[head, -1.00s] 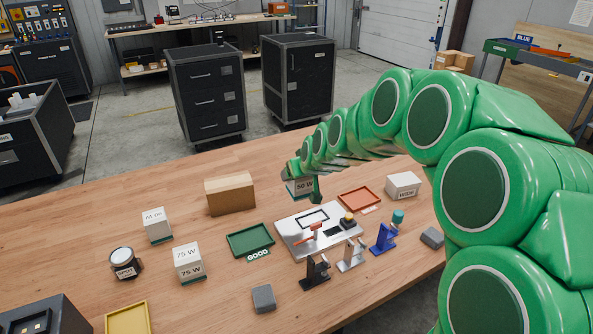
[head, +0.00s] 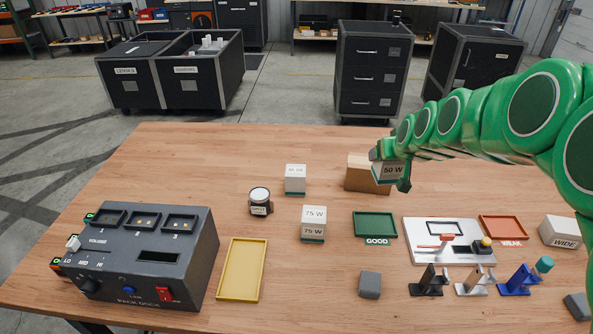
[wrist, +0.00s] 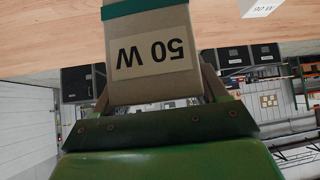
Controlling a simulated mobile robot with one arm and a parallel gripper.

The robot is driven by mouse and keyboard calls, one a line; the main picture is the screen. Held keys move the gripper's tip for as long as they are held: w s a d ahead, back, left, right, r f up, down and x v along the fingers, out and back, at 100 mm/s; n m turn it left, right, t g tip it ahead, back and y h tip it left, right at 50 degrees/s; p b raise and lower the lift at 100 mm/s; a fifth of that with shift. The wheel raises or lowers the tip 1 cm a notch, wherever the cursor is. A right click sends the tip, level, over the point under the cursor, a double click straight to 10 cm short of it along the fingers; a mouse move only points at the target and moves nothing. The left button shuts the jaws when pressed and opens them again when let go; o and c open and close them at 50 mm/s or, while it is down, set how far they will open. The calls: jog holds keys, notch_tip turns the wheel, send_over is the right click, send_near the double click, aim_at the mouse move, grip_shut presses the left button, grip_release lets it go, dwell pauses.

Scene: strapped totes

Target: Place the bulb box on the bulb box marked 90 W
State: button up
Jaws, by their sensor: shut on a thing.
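My gripper (head: 398,166) is shut on a grey bulb box (head: 392,171) marked 50 W with a green band. It is held in the air, in front of a brown cardboard box in the head view. In the wrist view the held box (wrist: 153,52) shows upside down between the fingers. A white bulb box (head: 295,180) stands on the table, left of my gripper and apart from it. In the wrist view its upside-down label seems to read 90 W (wrist: 260,9). Another box (head: 313,224) marked 75 W stands nearer the front.
The cardboard box (head: 362,177) stands behind the held box. A round SPOT-type lamp (head: 260,200), a yellow tray (head: 241,270), a green GOOD tray (head: 375,225) and a grey dock (head: 150,260) are on the table. A tester plate (head: 420,253) is at right. The table behind the white box is clear.

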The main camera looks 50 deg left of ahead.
jog(key=s+a+r+n+g+y, duration=0.1)
jog(key=s+a+r+n+g, duration=0.3)
jog(key=s+a, duration=1.1)
jog(key=m+t, duration=0.1)
jog(key=t, duration=0.1)
send_over(295, 167)
jog(key=shift+s+f, duration=0.15)
jog(key=shift+f, duration=5.9)
jog(key=shift+f, duration=0.1)
jog(key=o, duration=1.1)
